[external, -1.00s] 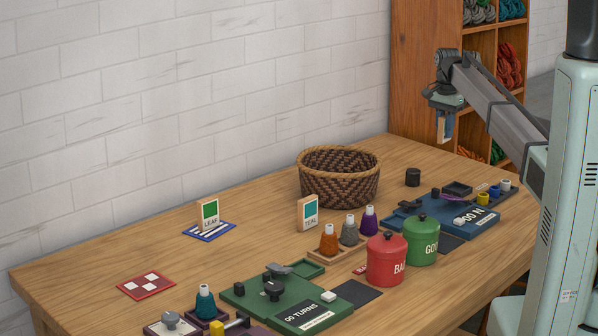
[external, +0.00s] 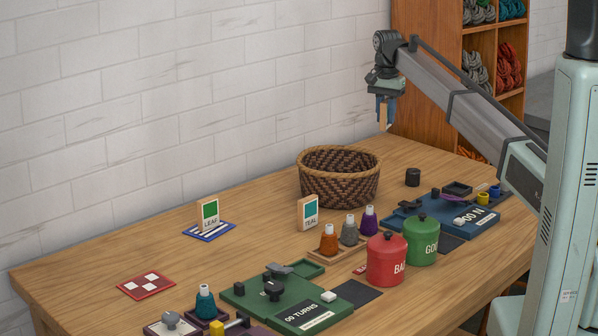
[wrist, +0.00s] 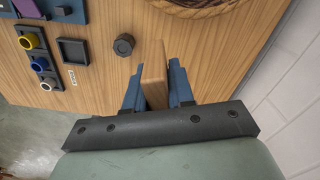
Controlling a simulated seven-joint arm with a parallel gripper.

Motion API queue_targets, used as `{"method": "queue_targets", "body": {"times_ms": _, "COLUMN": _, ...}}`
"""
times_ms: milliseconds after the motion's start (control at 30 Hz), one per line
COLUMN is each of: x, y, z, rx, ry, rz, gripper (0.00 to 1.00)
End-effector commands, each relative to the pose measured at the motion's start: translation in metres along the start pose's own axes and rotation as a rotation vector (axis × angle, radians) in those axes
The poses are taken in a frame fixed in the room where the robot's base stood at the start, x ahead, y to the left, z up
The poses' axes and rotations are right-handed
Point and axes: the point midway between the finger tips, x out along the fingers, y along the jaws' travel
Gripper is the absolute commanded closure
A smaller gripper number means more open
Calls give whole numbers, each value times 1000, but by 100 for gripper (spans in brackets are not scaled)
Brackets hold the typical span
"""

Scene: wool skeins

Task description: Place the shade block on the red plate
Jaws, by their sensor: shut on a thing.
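My gripper (external: 384,104) is shut on a plain wooden block, the shade block (external: 383,119), held high above the far end of the table, behind the basket. In the wrist view the block (wrist: 154,76) stands between the blue fingers, showing only a bare wood side; any label is hidden. The red plate (external: 146,290), with white squares, lies flat and empty at the table's left end, far from my gripper. A LEAF block (external: 208,215) stands on a blue striped plate (external: 208,234). A TEAL block (external: 308,213) stands on the bare table.
A woven basket (external: 340,190) stands at the back. Red (external: 386,262) and green (external: 422,242) lidded jars, a rack of wool cones (external: 337,250), a green device (external: 290,300) and a blue device (external: 460,222) fill the front.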

Motion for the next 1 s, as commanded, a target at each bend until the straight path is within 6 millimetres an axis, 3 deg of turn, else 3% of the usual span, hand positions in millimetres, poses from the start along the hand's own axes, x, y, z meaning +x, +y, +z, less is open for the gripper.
{"method": "queue_targets", "body": {"times_ms": 100, "x": 0, "y": -38, "z": 41, "rx": -81, "ry": 0, "rz": 0, "gripper": 100}}
{"method": "queue_targets", "body": {"times_ms": 500, "x": 0, "y": -141, "z": 185, "rx": -337, "ry": 0, "rz": 0, "gripper": 100}}
{"method": "queue_targets", "body": {"times_ms": 1000, "x": 0, "y": -228, "z": 385, "rx": -656, "ry": 0, "rz": 0, "gripper": 100}}
